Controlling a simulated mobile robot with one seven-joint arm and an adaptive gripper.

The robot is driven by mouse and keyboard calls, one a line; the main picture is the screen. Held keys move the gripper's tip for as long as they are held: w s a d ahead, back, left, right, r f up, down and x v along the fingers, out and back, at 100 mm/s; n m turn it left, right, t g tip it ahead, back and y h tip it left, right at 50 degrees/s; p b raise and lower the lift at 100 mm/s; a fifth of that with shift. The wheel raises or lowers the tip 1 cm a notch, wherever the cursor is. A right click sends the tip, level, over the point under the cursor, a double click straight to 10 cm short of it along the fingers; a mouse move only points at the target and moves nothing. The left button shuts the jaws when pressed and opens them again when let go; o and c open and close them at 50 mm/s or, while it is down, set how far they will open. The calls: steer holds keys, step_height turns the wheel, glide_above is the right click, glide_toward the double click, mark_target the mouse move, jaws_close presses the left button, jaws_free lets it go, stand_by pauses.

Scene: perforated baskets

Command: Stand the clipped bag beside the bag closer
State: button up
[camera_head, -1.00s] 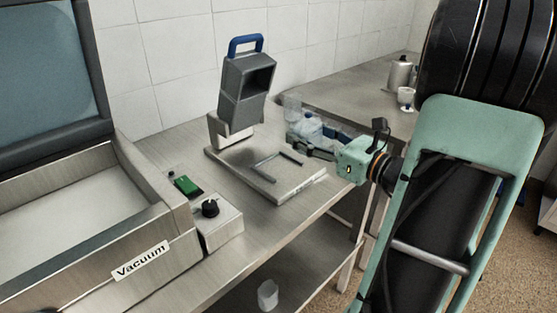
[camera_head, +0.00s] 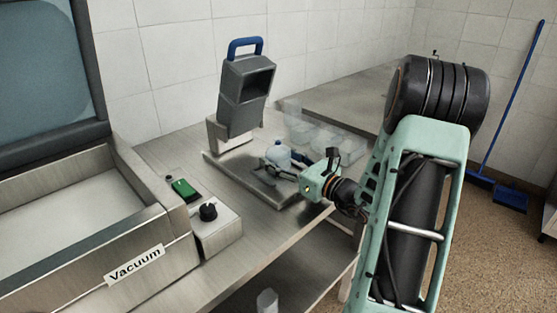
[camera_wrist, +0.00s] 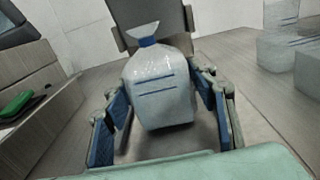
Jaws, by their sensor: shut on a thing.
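The clipped bag (camera_head: 277,153) is clear with a blue closure at its top. It also shows upright in the wrist view (camera_wrist: 160,88), with two blue lines on its front. My gripper (camera_head: 284,172) is shut on its sides, with one blue-padded finger on each side in the wrist view (camera_wrist: 160,104). The bag closer (camera_head: 247,85) is a grey upright head with a blue handle, on a flat metal base plate (camera_head: 225,163). The bag is over this plate, in front and to the right of the head. I cannot tell whether its bottom touches the plate.
The vacuum machine (camera_head: 150,250) and a control box (camera_head: 217,232) with a black knob are at left. A clear cup (camera_head: 267,301) is on the lower shelf.

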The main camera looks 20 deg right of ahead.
steer(key=shift+f, duration=0.15)
steer(key=o, duration=1.4)
steer(key=shift+c, duration=0.2)
